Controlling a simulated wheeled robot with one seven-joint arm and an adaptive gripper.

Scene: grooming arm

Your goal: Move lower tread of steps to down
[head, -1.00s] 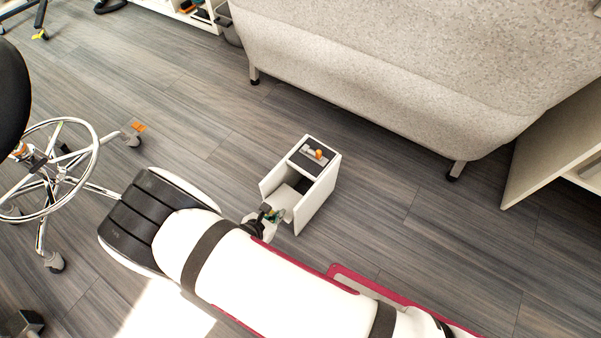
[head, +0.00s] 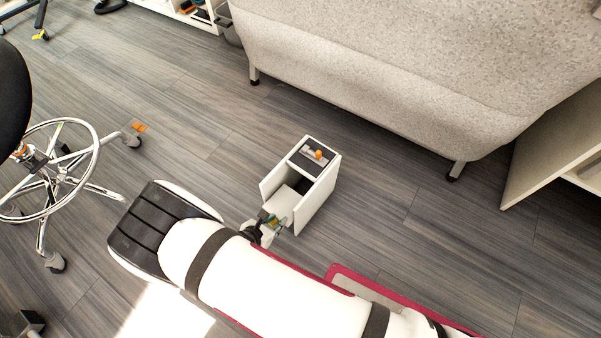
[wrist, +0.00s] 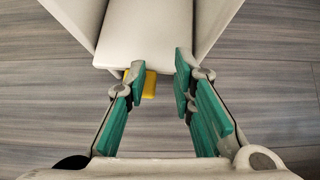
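The small white steps (head: 318,205) stand on the floor in the head view, with a dark top tread (head: 305,164). The lower tread (head: 284,201) is a white panel between the two side walls; it fills the top of the wrist view (wrist: 145,35), its front edge facing me. My gripper (head: 268,222) is at the front of the steps, close to that edge. In the wrist view my gripper (wrist: 159,75) has its teal fingers apart with nothing clasped between them. A yellow piece (wrist: 149,86) shows just below the tread's edge, partly behind the left finger. Whether a fingertip touches the tread is unclear.
Small items, one orange (head: 318,154), lie on the top tread. A grey sofa (head: 400,80) stands behind, and a chair with a chrome base (head: 62,170) is at the left. A white cabinet (head: 555,145) is at the right. Floor around the steps is clear.

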